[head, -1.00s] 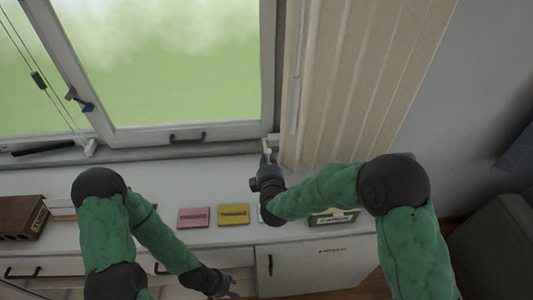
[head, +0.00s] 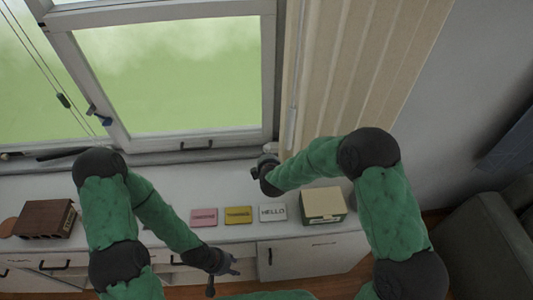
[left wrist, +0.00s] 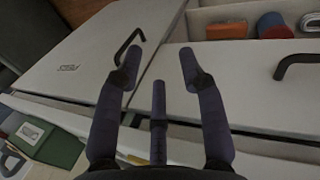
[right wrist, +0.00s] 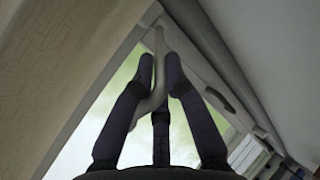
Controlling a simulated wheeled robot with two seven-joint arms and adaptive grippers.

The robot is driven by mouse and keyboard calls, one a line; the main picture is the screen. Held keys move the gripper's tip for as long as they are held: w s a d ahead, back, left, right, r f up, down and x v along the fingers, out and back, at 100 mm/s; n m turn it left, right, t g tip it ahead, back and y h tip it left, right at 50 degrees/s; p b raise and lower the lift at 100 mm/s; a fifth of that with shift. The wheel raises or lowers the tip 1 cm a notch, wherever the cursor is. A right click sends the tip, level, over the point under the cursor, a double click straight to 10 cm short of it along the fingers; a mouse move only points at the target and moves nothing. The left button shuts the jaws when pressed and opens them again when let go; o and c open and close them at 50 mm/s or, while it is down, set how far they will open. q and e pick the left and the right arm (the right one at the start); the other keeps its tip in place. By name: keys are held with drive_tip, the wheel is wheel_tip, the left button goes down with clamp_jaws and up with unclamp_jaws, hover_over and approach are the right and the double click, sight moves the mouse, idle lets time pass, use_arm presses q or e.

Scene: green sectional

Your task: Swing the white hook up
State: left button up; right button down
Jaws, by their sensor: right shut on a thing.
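The white hook (right wrist: 158,80) shows in the right wrist view as a pale curved bar between the fingers of my right gripper (right wrist: 158,62). That gripper is shut on it, with the window frame behind. In the head view my right gripper (head: 262,163) is at the lower right corner of the window, beside the curtain. There the arm and gripper hide the hook. My left gripper (head: 228,268) is open and empty in front of the cabinet. In the left wrist view its fingers (left wrist: 160,65) are spread over the white cabinet top and doors.
The window (head: 170,80) and beige curtain (head: 350,75) stand behind the white counter. A brown box (head: 45,220), a pink card (head: 204,217), a yellow card (head: 238,215), a HELLO card (head: 272,212) and a cream-green box (head: 322,205) are on it. A sofa (head: 490,235) is at right.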

use_arm(q)
drive_tip(key=shift+r+p, duration=0.85)
drive_tip(key=shift+r, duration=0.35)
